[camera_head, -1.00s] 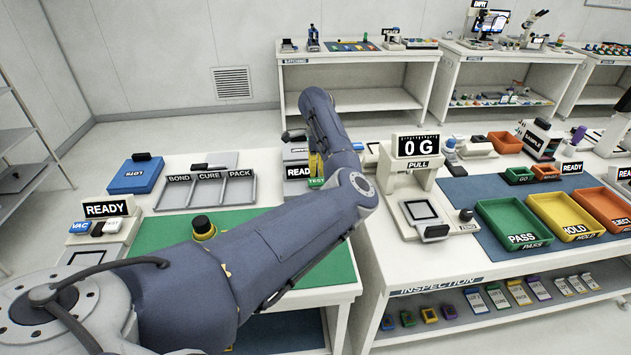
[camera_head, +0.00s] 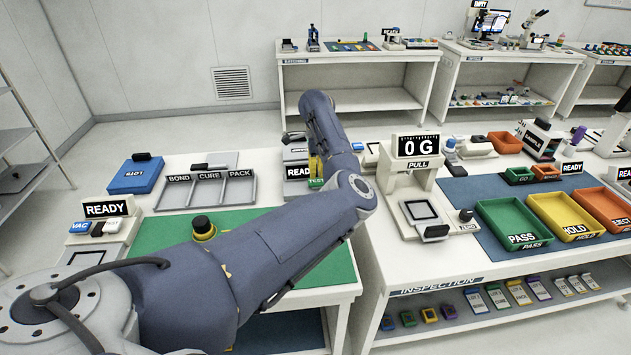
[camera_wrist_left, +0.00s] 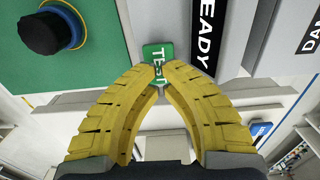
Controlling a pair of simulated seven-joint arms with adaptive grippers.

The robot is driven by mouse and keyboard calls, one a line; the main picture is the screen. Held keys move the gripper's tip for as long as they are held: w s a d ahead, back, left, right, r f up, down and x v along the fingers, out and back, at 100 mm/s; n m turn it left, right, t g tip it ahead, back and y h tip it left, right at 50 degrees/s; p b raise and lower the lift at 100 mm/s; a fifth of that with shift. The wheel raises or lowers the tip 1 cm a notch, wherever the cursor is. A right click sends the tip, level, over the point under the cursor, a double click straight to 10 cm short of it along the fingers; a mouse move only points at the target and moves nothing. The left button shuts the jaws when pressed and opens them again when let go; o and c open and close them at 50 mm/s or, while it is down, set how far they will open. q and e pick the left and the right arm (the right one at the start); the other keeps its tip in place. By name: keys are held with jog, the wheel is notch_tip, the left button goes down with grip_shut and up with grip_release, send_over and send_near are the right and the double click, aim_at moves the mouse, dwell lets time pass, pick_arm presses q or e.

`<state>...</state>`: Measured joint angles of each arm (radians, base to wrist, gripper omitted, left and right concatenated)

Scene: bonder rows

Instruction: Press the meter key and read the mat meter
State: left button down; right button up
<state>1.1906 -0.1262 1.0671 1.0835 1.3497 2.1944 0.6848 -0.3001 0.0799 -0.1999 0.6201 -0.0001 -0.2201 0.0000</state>
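The mat meter (camera_head: 299,172) stands at the back right of the near left bench, mostly hidden by my left arm. Its display reads READY, and this display (camera_wrist_left: 206,35) also shows in the left wrist view. The green TEST key (camera_wrist_left: 158,50) lies beside the display. My left gripper (camera_wrist_left: 160,72) has its yellow fingertips together with nothing between them. The tips overlap the lower part of the key; I cannot tell whether they touch it. In the head view the gripper (camera_head: 315,166) is largely behind my arm. My right gripper is not in view.
A green mat (camera_head: 335,262) with a black knob (camera_head: 203,224) lies on the near left bench. A pull gauge (camera_head: 416,146) reading 0 G stands on the right bench.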

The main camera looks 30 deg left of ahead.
aim_at(317, 181)
pick_arm(q)
jog(key=shift+f, duration=1.85)
jog(key=shift+r, duration=3.05)
notch_tip(317, 181, up, 12)
